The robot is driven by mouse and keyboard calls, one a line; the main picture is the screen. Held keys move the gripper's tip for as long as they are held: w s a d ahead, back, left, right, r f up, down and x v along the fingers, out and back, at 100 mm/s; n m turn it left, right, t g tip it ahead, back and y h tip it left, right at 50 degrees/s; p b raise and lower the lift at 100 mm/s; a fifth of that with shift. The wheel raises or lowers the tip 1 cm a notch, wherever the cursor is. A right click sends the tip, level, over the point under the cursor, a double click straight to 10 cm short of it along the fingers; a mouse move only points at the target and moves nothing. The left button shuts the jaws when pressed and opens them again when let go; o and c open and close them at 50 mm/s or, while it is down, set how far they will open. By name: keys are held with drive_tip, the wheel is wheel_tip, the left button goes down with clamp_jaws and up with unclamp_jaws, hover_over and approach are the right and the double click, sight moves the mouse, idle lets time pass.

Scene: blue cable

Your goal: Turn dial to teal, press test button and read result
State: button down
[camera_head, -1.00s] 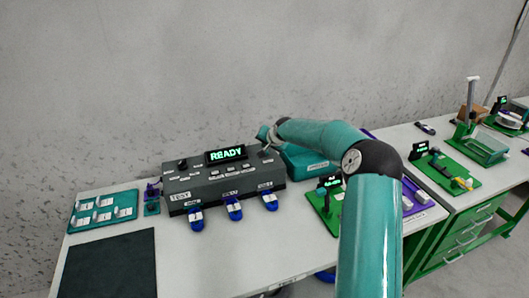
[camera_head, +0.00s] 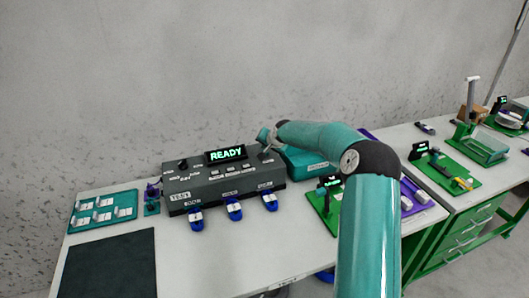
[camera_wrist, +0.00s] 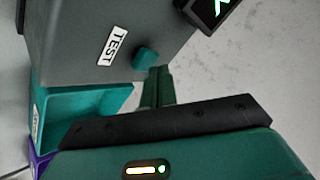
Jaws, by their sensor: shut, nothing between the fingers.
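The dark grey tester (camera_head: 210,193) stands on the left table, and its lit display (camera_head: 226,153) reads READY. A black knob (camera_head: 182,164) sits on its top at the left; I cannot tell which colour it points at. My gripper (camera_head: 264,137) is at the tester's right end, partly hidden by my arm. In the wrist view, a teal button (camera_wrist: 145,57) sits beside a TEST label (camera_wrist: 112,46) on the tester's grey face. My gripper's fingers (camera_wrist: 160,75) are shut and empty just beside that button; I cannot tell whether they touch it.
Several blue plugs (camera_head: 234,210) stick out along the tester's front. A teal tray (camera_head: 88,219) of labelled parts and a dark mat (camera_head: 110,265) lie to the left. A teal box (camera_head: 306,163) stands right of the tester, close to my arm. Green boards (camera_head: 325,211) lie further right.

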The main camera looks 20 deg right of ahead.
drive_tip(key=shift+f, duration=0.55)
idle(0.6)
drive_tip(key=shift+r, duration=0.95)
drive_tip(key=shift+r, duration=2.5)
